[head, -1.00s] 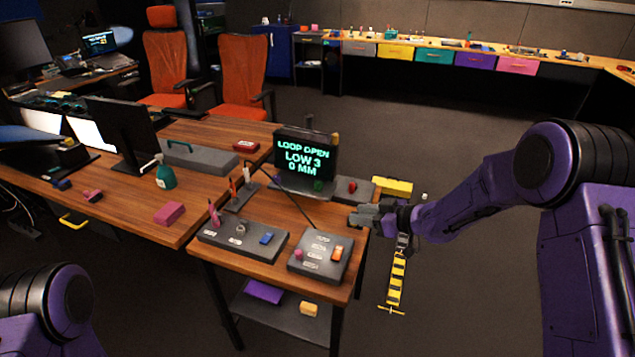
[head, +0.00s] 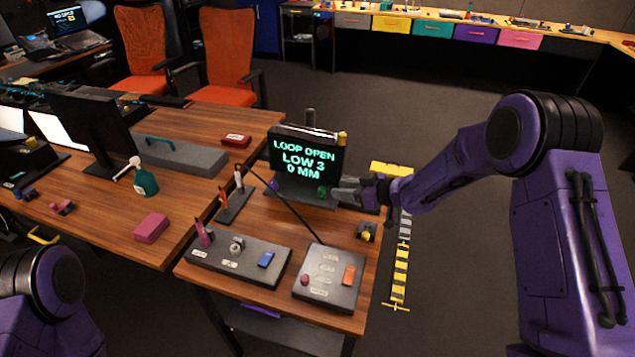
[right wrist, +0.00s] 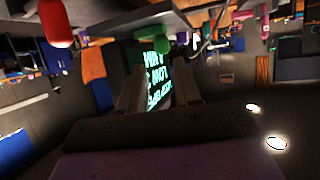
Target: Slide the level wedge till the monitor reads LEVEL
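The monitor (head: 305,160) stands on the desk and reads "LOOP OPEN, LOW 3, 0 MM". It shows upside down in the right wrist view (right wrist: 158,82). My right gripper (head: 338,192) is at the right of the monitor's base, beside a green piece (head: 322,191). In the right wrist view its two fingers (right wrist: 158,72) stand apart with nothing seen between them. A small dark block with a yellow piece (head: 367,234) sits on the desk nearer the front. I cannot tell which piece is the level wedge. My left gripper is out of view.
A grey panel (head: 328,280) with orange and pink pieces and a trackball panel (head: 225,258) with a blue piece lie at the front. A pink block (head: 151,228), a green spray bottle (head: 146,182) and a red box (head: 236,141) are left. A dark cable crosses the desk.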

